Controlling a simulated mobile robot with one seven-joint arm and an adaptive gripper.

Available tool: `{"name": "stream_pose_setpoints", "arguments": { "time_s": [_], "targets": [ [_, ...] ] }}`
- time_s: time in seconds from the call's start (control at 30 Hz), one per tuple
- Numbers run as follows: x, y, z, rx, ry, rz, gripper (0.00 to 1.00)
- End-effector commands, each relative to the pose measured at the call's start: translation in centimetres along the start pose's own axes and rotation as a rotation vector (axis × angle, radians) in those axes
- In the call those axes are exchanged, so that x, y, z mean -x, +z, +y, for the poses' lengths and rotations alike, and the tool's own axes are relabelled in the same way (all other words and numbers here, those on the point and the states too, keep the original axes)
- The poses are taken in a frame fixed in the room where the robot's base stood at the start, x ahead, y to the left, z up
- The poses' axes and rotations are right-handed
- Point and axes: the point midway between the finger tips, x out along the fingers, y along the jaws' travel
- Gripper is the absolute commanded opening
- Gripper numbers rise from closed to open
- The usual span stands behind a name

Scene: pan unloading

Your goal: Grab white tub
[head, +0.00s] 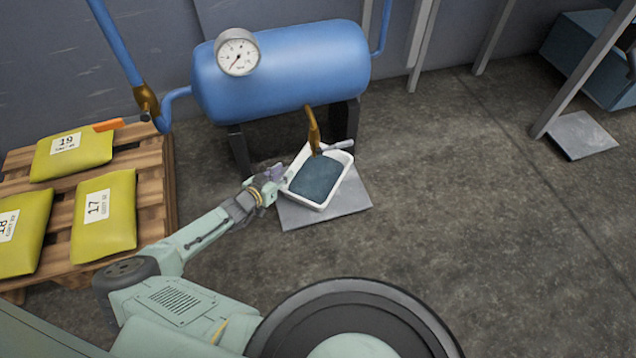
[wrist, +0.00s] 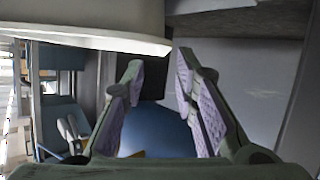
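The white tub (head: 293,165) is a shallow rectangular pan holding a dark blue-grey fill. In the head view it sits on a grey slab below the blue tank, under a brass tap. My gripper (head: 275,173) is at the tub's left side, close to its rim; I cannot tell if they touch. In the wrist view my gripper (wrist: 160,62) has its two fingers apart, with nothing seen clamped between them. A pale curved edge, likely the tub (wrist: 90,38), crosses the top of that view near the fingertips.
The blue tank (head: 290,75) with a gauge (head: 238,52) stands behind, its brass tap (head: 313,130) hanging over the tub. The grey slab (head: 345,195) lies underneath. A pallet (head: 155,185) with yellow sacks (head: 103,215) is at left.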

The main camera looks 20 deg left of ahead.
Motion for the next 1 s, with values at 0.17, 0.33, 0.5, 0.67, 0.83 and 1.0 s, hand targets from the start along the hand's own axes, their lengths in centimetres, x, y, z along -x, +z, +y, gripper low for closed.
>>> {"name": "stream_pose_setpoints", "arguments": {
  "time_s": [0.17,0.33,0.5,0.67,0.83,1.0],
  "targets": [
    [-1.6,0.1,0.0,0.000,0.000,0.000,0.27],
    [-3.9,0.7,0.0,-0.002,0.002,-0.001,0.27],
    [-6.1,0.7,-0.1,-0.001,0.001,-0.001,0.27],
    [-6.7,0.4,-0.1,-0.001,-0.001,-0.001,0.27],
    [-6.7,0.4,-0.1,0.000,-0.001,0.000,0.27],
    [-6.7,0.4,-0.1,0.000,-0.001,0.000,0.15]
  ]
}}
